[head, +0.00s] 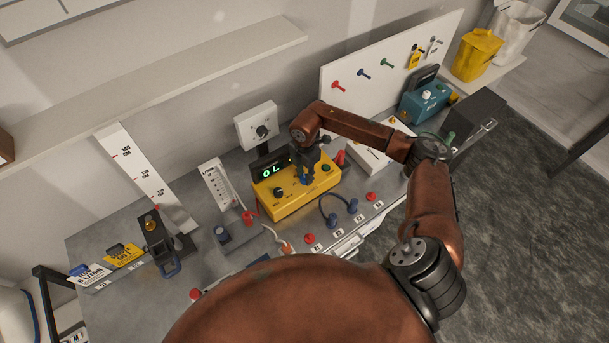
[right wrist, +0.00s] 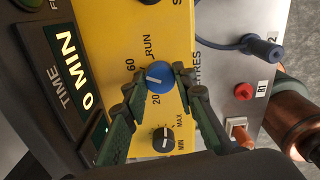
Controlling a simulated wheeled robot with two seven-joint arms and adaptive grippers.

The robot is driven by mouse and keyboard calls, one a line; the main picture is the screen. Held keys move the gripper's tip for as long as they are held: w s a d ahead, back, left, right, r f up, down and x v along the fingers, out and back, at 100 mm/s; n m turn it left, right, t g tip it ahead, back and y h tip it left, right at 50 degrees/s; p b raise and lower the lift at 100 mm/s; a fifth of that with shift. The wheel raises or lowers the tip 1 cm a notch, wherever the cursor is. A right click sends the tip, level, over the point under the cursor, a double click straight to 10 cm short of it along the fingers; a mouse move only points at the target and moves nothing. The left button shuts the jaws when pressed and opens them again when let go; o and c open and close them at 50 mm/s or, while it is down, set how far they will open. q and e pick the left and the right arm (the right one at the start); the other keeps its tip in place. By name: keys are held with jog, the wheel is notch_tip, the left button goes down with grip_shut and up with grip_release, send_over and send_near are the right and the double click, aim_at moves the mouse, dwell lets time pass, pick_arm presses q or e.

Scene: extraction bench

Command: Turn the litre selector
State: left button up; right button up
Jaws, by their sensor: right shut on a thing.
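The yellow control box (head: 290,203) stands mid-bench and also fills much of the right wrist view (right wrist: 110,25). Its blue selector knob (right wrist: 158,77) has a white pointer mark that faces left in the right wrist view, between the printed 60 and 20. Lettering ending in "TRES" is partly hidden beside it. My right gripper (right wrist: 158,84) is shut on the blue knob, one finger on each side. In the head view my right gripper (head: 306,172) reaches down onto the box top. My left gripper is not in view.
A black knob (right wrist: 162,140) marked MAX and MIN sits close to my fingers. A dark display (head: 270,168) stands behind the box. A blue-plugged cable (head: 336,207) and red buttons (head: 310,239) lie in front. A teal device (head: 424,102) stands at the right.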

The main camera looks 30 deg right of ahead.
aim_at(305, 177)
jog(key=o, duration=1.2)
jog(key=shift+c, duration=0.2)
jog(key=shift+r, duration=0.25)
notch_tip(305, 177, up, 12)
jog(key=shift+f, duration=0.2)
